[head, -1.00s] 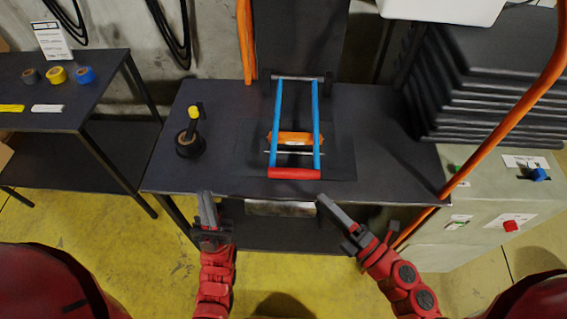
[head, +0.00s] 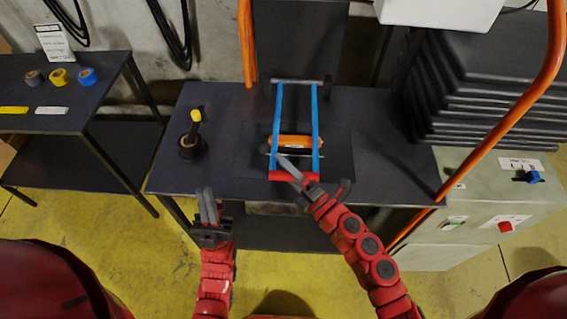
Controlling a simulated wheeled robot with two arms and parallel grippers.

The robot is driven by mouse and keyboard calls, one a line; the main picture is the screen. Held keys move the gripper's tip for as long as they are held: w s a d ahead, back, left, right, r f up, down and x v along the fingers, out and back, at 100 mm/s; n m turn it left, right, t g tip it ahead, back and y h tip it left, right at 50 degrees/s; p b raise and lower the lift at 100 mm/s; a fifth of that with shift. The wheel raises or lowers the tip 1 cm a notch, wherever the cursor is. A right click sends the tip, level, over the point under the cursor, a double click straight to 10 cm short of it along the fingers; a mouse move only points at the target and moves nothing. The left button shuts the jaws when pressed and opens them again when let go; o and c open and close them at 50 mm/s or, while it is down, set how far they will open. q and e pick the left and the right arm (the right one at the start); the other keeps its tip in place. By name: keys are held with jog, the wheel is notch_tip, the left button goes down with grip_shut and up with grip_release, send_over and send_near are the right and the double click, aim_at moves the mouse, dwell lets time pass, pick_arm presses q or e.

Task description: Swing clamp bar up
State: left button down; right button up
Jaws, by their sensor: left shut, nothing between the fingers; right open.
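The clamp bar (head: 315,128) is a frame with two blue side arms and a red grip (head: 307,177) at its near end. It lies toward me over an orange cylinder (head: 294,141) on the dark table, hinged at a dark rod at the back. My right gripper (head: 287,167) is open at the red grip, its fingers over the grip's left and middle part and hiding some of it. I cannot tell whether they touch it. My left gripper (head: 207,200) is shut and empty, in front of the table's near edge, left of the clamp bar.
A black roller stand with a yellow top (head: 193,136) stands on the table (head: 230,112) to the left. A side table (head: 60,117) holds several tape rolls.

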jog(key=shift+w+a, duration=0.1)
grip_shut()
dwell(0.3)
jog(key=shift+r, duration=0.15)
dwell(1.0)
